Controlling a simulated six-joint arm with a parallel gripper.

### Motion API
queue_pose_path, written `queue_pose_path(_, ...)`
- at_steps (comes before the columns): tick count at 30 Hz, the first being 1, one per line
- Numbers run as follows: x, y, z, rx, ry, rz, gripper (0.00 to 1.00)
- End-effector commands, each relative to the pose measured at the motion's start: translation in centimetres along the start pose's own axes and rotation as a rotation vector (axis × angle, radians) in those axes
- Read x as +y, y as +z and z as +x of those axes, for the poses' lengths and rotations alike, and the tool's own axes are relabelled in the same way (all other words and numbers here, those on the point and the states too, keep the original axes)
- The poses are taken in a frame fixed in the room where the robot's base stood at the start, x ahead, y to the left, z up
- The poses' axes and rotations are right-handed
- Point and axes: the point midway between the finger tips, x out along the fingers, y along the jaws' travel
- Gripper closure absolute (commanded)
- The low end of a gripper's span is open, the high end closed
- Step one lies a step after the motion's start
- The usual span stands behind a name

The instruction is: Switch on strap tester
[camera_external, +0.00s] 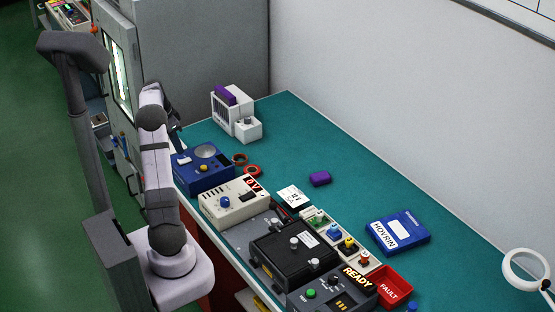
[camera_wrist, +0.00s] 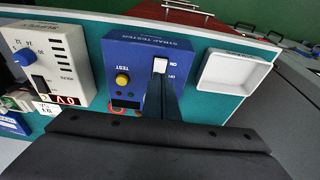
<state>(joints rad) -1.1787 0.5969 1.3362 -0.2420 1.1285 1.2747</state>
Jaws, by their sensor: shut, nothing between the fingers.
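The strap tester (camera_wrist: 122,52) is a blue box, labelled on its top face. It carries a yellow TEST button (camera_wrist: 122,79), small dark indicators and a white rocker switch (camera_wrist: 160,65) marked ON and OFF. In the external view the strap tester (camera_external: 192,178) stands at the bench's left end beside my arm. My gripper (camera_wrist: 161,84) is shut and empty, its fingertips over the tester close to the switch. The fingers cover part of the tester; I cannot tell if they touch the switch. The small display (camera_wrist: 125,103) looks dark.
A cream instrument (camera_external: 235,208) with a blue knob stands beside the tester, and a white tray (camera_wrist: 211,82) on its other side. Black fixtures (camera_external: 268,260), a red FAULT bin (camera_external: 396,287) and a blue box (camera_external: 412,228) stand farther along. The bench's back strip is mostly clear.

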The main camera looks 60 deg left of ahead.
Motion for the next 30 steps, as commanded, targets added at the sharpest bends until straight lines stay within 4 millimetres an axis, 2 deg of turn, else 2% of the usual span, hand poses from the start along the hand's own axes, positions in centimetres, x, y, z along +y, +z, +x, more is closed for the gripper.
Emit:
queue_pose_path(9,0.0,1.1,2.7,-0.001,0.001,-0.002,1.0)
queue_pose_path(23,0.0,1.3,3.1,0.0,0.0,-0.001,1.0)
queue_pose_path(27,0.0,1.9,4.1,0.0,0.0,-0.001,1.0)
queue_pose_path(30,0.0,1.7,3.6,0.0,-0.001,-0.001,1.0)
